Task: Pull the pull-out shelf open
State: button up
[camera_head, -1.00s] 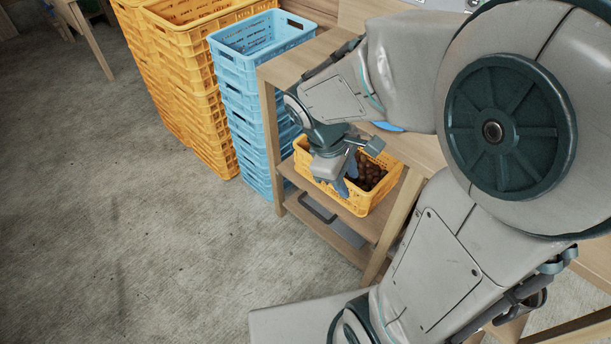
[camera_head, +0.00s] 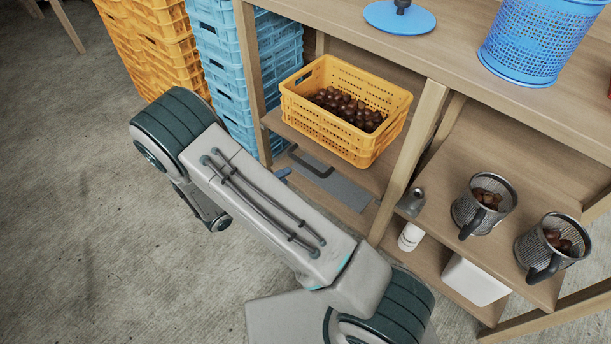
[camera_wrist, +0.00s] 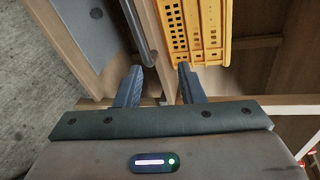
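In the wrist view the grey panel (camera_wrist: 88,32) is at upper left and the handle (camera_wrist: 137,30) runs down from the top edge. My gripper (camera_wrist: 160,74) is open, its two blue-grey fingers apart with nothing between them. The handle's near end lies just ahead of the gap; contact cannot be told. In the head view my forearm hides most of the gripper.
A yellow crate (camera_head: 382,152) of chestnuts stands on the board above the panel and shows close to the right finger in the wrist view. A wooden post (camera_head: 408,160) and mesh cups (camera_head: 463,214) are to the right. Blue crates (camera_head: 222,75) stand left. Floor at left is clear.

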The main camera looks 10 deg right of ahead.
aim_at(306, 164)
notch_tip(306, 164, down, 4)
jog(key=a+n+t+b, duration=0.1)
jog(key=n+t, duration=0.1)
jog(key=n, duration=0.1)
jog(key=shift+y, duration=0.3)
jog(key=b+x, duration=0.4)
jog(key=x, duration=0.9)
jog(key=shift+w+d+f, duration=0.1)
jog(key=shift+w+f, duration=0.05)
jog(key=shift+w, duration=0.15)
